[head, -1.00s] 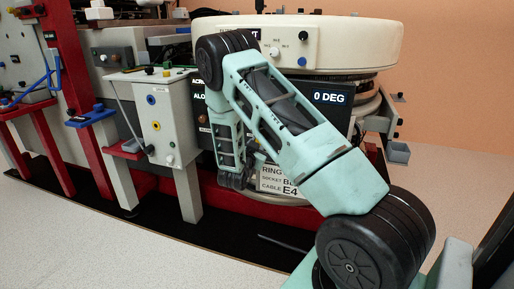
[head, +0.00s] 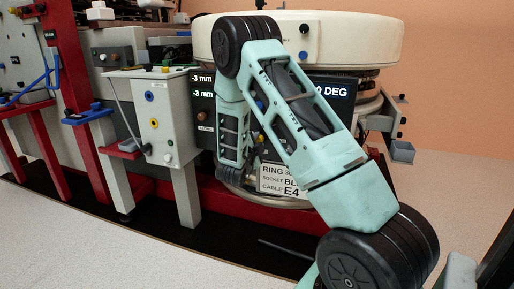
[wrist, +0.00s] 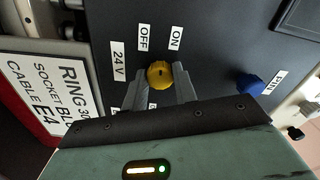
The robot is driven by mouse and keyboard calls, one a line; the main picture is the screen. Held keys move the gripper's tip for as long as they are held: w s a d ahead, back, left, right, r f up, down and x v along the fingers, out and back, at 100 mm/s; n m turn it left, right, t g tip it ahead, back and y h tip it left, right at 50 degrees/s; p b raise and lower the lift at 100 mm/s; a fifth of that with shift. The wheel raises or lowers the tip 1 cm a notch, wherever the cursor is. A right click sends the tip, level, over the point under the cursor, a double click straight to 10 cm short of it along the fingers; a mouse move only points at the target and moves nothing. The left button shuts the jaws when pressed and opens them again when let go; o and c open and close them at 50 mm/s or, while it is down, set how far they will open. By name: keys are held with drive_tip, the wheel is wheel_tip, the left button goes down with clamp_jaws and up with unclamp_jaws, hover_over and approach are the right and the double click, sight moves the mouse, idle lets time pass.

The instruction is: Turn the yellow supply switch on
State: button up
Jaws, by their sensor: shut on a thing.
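The yellow supply switch (wrist: 160,73) is a round knob on a dark panel in the wrist view, below the labels OFF and ON and beside a 24 V label. My gripper (wrist: 163,84) is shut on it, with one grey finger on each side. I cannot tell which label the knob points to. In the head view my arm comes down in front of the dark panel (head: 203,104), and the gripper and the switch cannot be made out there.
A blue knob (wrist: 250,84) labelled PIN sits right of the switch. A white ring and cable label (wrist: 48,88) is at the left. In the head view, a grey control box (head: 160,125) stands left of my arm, and a cream drum (head: 370,40) is above the panel.

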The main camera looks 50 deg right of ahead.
drive_tip(key=shift+m+b, duration=0.4)
drive_tip(key=shift+m, duration=0.2)
drive_tip(key=o, duration=1)
drive_tip(key=p+v, duration=0.4)
drive_tip(key=v, duration=1.3)
drive_tip(key=shift+s+a+p, duration=0.1)
drive_tip(key=shift+a+p, duration=0.15)
drive_tip(key=shift+p, duration=0.05)
